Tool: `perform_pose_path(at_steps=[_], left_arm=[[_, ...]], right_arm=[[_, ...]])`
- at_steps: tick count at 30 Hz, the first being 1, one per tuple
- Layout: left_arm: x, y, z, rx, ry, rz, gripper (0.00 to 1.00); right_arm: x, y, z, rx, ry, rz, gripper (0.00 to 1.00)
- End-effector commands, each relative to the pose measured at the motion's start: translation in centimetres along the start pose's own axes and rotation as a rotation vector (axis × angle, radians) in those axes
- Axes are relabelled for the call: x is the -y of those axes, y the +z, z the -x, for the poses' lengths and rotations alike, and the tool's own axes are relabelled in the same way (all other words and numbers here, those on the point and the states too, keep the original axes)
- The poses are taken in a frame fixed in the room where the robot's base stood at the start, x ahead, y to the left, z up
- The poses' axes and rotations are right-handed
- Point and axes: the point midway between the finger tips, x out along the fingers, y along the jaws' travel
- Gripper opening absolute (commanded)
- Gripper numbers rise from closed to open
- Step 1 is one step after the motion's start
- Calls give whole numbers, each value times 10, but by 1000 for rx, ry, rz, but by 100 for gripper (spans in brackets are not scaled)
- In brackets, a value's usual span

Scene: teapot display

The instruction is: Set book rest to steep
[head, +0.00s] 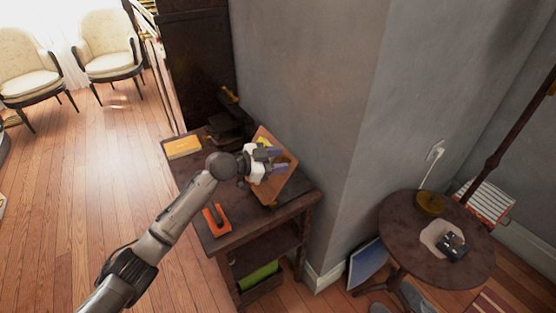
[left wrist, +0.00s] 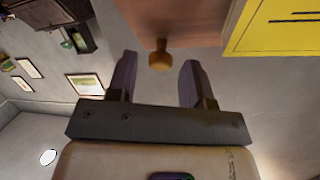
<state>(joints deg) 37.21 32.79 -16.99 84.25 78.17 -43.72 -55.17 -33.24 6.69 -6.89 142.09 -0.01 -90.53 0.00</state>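The book rest (head: 284,181) is a tilted brown wooden board on the dark side table, near the wall. It also shows in the left wrist view (left wrist: 185,18) with a yellow book or sheet (left wrist: 275,27) on it. A round brass knob (left wrist: 160,58) sticks out from the board's edge. My left gripper (head: 277,160) is in front of the board and hides part of it. In the left wrist view its two fingers (left wrist: 157,82) are apart, with the knob in line with the gap near their tips. I see no contact with the knob. My right gripper is not in view.
The side table (head: 232,238) also holds an orange book (head: 183,147), a dark metal object (head: 230,122) and a red-orange item (head: 216,220). The grey wall (head: 300,80) stands close behind. A round table (head: 400,215) is at the right. Open floor lies left.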

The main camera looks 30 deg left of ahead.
Motion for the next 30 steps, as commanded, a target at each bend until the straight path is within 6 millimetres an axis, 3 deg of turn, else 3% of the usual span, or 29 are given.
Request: perform_pose_path(at_steps=[11, 30], left_arm=[[0, 1, 6, 3, 0, 0, 50], [0, 1, 116, 4, 0, -1, 50]], right_arm=[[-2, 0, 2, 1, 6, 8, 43], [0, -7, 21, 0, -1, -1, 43]])
